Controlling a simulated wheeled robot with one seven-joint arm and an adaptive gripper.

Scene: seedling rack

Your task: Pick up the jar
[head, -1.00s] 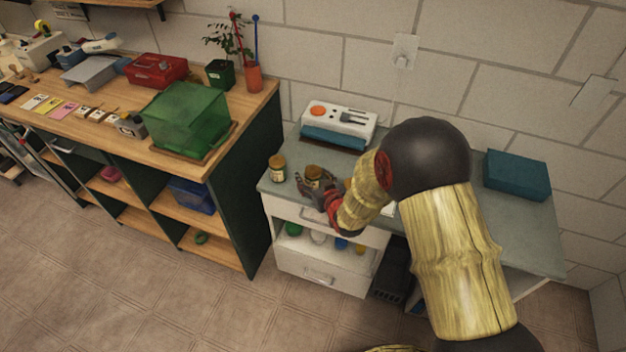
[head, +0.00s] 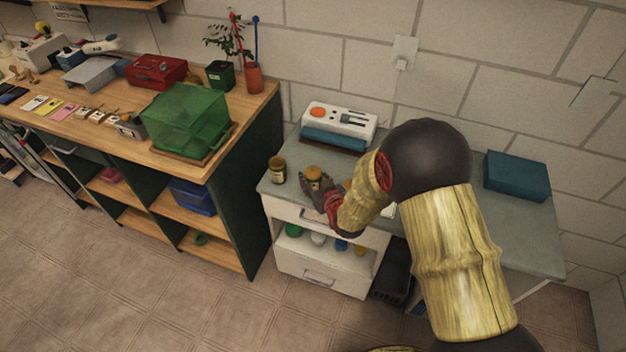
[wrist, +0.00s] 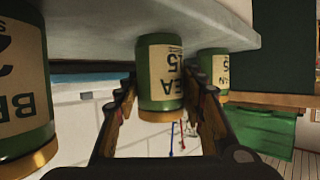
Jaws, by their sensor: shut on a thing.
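My gripper (head: 318,189) is shut on a small green jar with a brown-gold lid and a cream label (head: 314,173), at the front of the grey-green worktop. In the wrist view, which is upside down, the jar (wrist: 160,80) stands between the two fingers, its label partly reading "EA" and "15". I cannot tell whether its base is clear of the worktop. A similar jar (head: 278,170) stands apart to the left in the head view. The wrist view shows one jar close at the left (wrist: 22,90) and another at the right (wrist: 217,72).
The grey-green worktop (head: 520,230) is bare to the right of my arm, up to a teal box (head: 516,175). A white device with an orange button (head: 340,122) stands behind the jars. A wooden bench with a green translucent bin (head: 186,120) is at the left.

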